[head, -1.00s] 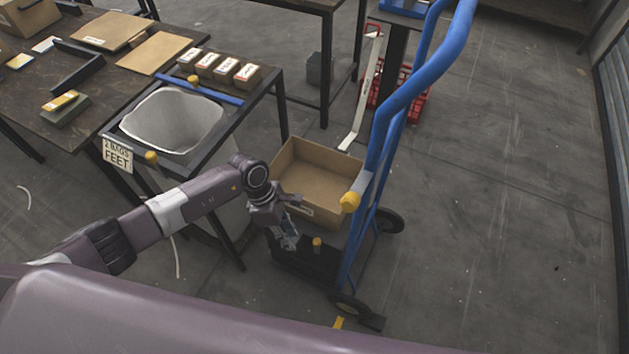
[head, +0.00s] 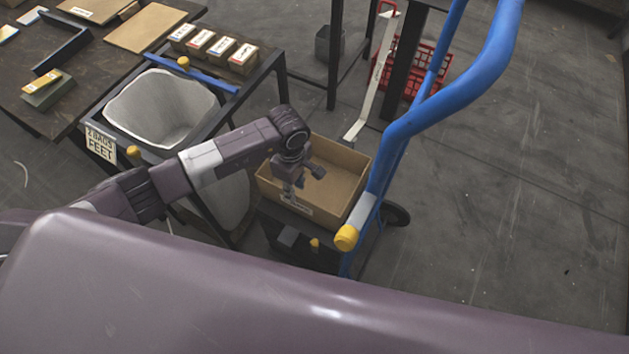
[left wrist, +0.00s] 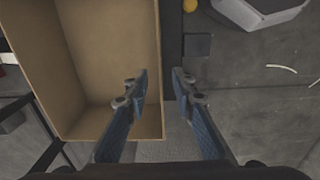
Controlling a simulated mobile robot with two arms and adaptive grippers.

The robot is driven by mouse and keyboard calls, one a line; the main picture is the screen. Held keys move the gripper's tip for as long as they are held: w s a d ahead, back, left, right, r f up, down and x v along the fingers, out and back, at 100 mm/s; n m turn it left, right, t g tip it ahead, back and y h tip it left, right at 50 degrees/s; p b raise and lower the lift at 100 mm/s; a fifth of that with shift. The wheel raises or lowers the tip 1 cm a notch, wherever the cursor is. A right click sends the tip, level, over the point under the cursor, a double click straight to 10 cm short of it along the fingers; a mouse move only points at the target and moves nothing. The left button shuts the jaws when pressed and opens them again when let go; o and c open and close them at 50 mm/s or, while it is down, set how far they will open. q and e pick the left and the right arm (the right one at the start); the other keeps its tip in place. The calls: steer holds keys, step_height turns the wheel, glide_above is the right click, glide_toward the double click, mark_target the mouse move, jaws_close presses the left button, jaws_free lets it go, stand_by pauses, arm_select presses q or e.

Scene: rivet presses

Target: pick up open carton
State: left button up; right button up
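The open carton (head: 342,158) is a brown, empty cardboard box with its top open and a white label on its near side. It sits upright on the blue hand truck. My left gripper (head: 302,186) is at the carton's near wall. In the left wrist view the open carton (left wrist: 105,50) fills the left half. There the left gripper (left wrist: 159,88) is open, one finger over the carton's inside and the other outside its wall. The wall's edge lies between the fingertips, with no contact visible. My right gripper is in neither view.
The blue hand truck (head: 431,105) rises close on the carton's right. A framed stand with a white bin (head: 163,105) is on the left, beside a table (head: 98,60) with boxes and boards. A red crate (head: 412,75) is behind. Floor at right is clear.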

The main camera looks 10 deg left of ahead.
arm_select(q)
step_height(320, 180, down, 3)
steer(key=shift+d+f+b, duration=0.1)
steer(key=shift+f+b, duration=0.1)
steer(key=shift+b, duration=0.65)
steer(key=shift+f+b, duration=0.45)
steer(key=shift+f, duration=0.15)
steer(key=shift+r, duration=0.1)
steer(key=c, duration=0.6)
jaws_close()
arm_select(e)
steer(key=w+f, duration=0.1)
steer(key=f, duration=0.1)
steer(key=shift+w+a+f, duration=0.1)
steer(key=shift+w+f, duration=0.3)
